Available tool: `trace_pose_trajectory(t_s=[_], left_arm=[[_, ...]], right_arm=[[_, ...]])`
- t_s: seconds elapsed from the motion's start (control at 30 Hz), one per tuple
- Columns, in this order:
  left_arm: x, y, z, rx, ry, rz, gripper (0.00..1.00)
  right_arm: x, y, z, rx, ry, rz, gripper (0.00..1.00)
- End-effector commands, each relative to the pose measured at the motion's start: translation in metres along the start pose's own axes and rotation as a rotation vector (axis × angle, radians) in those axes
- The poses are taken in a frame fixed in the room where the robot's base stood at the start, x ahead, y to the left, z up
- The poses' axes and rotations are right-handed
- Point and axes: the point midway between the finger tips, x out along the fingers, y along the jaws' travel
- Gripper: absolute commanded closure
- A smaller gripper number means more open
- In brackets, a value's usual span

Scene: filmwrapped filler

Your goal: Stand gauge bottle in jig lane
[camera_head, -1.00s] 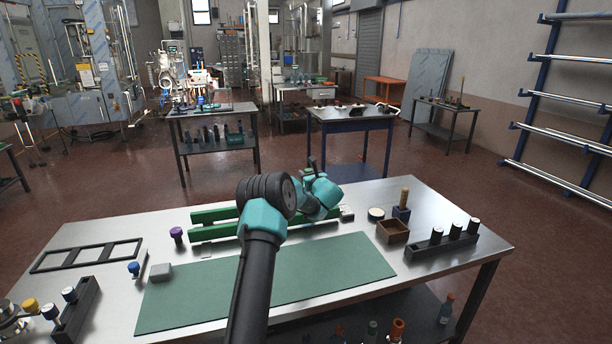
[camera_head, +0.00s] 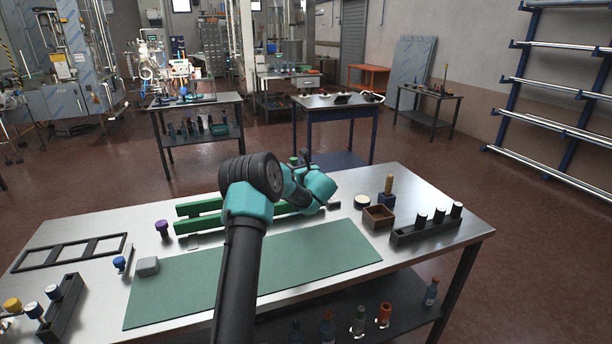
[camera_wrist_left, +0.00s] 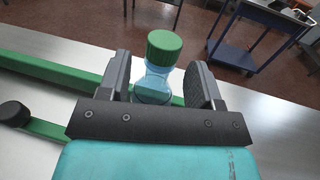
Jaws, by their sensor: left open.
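The gauge bottle, clear bluish with a green cap (camera_wrist_left: 164,47), stands upright between the open fingers of my left gripper (camera_wrist_left: 160,64) in the left wrist view. The fingers are on either side of it, with a gap on the right; contact on the left is unclear. In the head view the left gripper (camera_head: 300,161) is over the far right part of the green-railed jig (camera_head: 200,207), and my wrist mostly hides the bottle. Green rails (camera_wrist_left: 50,70) show beside and behind the bottle. I cannot tell whether its base is inside the lane. My right gripper is not in view.
A green mat (camera_head: 300,262) lies in front of the jig. To the right are a brown box (camera_head: 379,216), a round tin (camera_head: 362,202) and a black rack (camera_head: 428,231). To the left are a grey block (camera_head: 148,266), a purple-topped peg (camera_head: 162,228) and a black frame (camera_head: 70,252).

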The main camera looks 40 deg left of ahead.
Motion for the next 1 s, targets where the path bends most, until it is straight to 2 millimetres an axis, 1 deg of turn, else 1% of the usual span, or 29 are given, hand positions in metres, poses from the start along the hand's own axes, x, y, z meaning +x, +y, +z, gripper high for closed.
trace_pose_trajectory(t_s=[0.03,0.2,0.3,0.4,0.57,1.0], left_arm=[[-0.011,-0.001,0.001,0.001,0.0,-0.002,0.41],[-0.042,-0.001,0.001,0.0,0.0,-0.002,0.41],[-0.058,0.0,0.0,0.001,0.0,-0.001,0.41],[-0.068,0.0,0.001,0.0,0.0,-0.001,0.41],[-0.075,0.0,0.001,-0.001,-0.001,0.0,0.41],[-0.075,0.0,0.0,0.0,-0.001,0.0,0.41]], right_arm=[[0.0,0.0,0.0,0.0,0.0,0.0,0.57],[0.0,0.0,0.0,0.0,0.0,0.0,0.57],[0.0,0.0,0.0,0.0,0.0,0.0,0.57],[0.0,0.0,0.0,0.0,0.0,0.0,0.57],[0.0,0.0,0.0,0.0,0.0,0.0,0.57],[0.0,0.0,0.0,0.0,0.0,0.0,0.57]])
